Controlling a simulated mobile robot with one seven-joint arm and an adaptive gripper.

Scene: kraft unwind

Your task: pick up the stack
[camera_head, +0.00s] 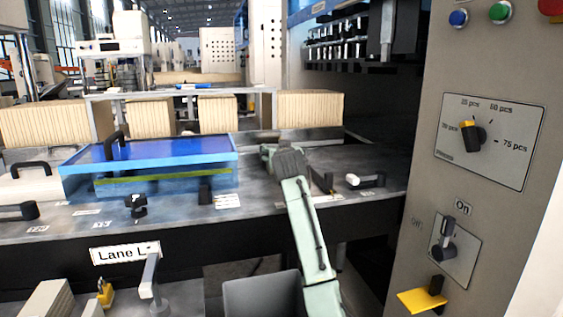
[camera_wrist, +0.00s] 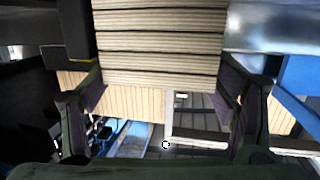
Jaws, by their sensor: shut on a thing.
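A stack (camera_wrist: 160,42) of pale kraft layers with dark lines between them fills the upper middle of the wrist view. My gripper (camera_wrist: 161,88) has one finger at each side of it and is shut on it. In the head view my arm reaches forward over the grey machine table, and its wrist hides the fingers. Several similar striped stacks stand behind the table there, including a wide one (camera_head: 309,107) just beyond my wrist. I cannot tell from the head view which one is held.
A blue-framed cover (camera_head: 150,165) with a black handle lies left of my arm. Small levers and knobs line the table's front edge. A grey control panel (camera_head: 480,150) with dials and a switch stands close on the right. A grey bin (camera_head: 262,295) is below.

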